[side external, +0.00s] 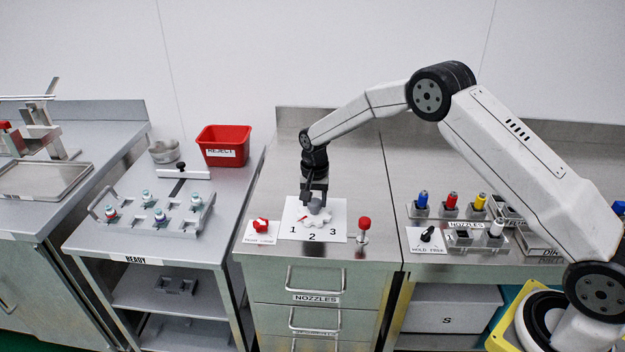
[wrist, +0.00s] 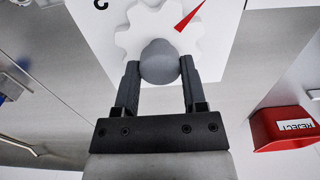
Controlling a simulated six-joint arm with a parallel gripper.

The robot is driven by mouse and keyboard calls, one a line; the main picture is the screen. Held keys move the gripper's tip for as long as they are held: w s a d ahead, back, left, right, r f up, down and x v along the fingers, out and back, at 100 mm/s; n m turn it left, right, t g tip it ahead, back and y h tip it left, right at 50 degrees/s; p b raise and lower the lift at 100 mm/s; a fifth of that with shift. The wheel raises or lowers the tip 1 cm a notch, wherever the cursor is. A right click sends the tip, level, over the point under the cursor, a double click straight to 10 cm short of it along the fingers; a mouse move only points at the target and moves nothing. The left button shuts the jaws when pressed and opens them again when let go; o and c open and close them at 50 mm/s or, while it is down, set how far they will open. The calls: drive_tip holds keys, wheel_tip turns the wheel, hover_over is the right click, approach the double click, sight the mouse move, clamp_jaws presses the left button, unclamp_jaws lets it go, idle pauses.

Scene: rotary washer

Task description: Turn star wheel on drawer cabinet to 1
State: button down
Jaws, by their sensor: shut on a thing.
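The star wheel (side external: 323,217) is a pale grey toothed disc on a white plate (side external: 340,207) marked 1, 2 and 3, on top of the drawer cabinet (side external: 268,270). In the wrist view the wheel (wrist: 130,42) has a rounded grey hub (wrist: 160,62). My gripper (side external: 316,200) reaches down from above, and its two fingers (wrist: 159,70) are shut on the hub from both sides. A red pointer (wrist: 189,14) shows beside the wheel; in the side view it lies at the wheel's left, near the 1. The gripper covers part of the wheel.
A red knob (side external: 261,225) is left of the plate, and a red-topped post (side external: 364,225) stands close at its right. A red REJECT bin (side external: 223,147) is at the back left. Colored nozzles (side external: 450,203) and a black-knobbed plate (side external: 427,240) are on the right counter.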

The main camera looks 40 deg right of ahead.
sight(315, 201)
drive_tip(key=shift+c, duration=0.7)
unclamp_jaws()
drive_tip(key=shift+r, duration=3.9)
drive_tip(key=shift+s+r, duration=0.1)
